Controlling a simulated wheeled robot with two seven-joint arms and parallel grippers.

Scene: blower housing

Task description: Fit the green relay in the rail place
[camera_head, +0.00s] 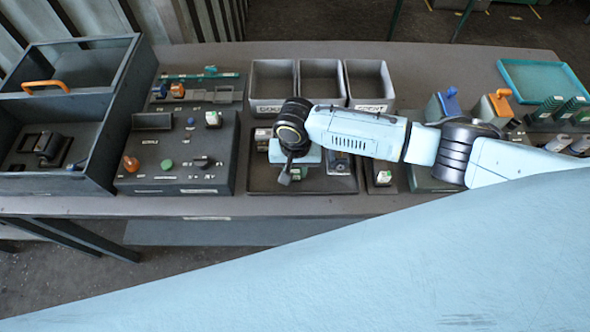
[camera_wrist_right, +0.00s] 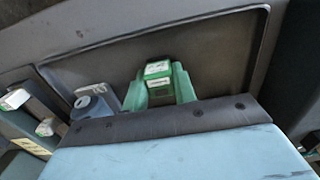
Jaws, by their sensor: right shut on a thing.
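The green relay (camera_wrist_right: 158,78), with a white label on top, shows at the front of my right gripper in the right wrist view. My right gripper (camera_head: 284,178) points down over a dark tray (camera_head: 318,188) in the head view and is shut on the relay. The relay is hidden or too small to tell in the head view. A panel with a teal rail-like strip (camera_head: 190,76) stands left of the gripper at the back; I cannot tell which spot is the rail place. My left gripper is not in view.
A dark panel (camera_head: 148,150) with knobs and small parts lies left of the tray. A large open box (camera_head: 120,110) with an orange handle stands at the far left. Grey bins (camera_head: 320,78) stand behind the tray. A teal tray (camera_head: 545,75) lies at the right.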

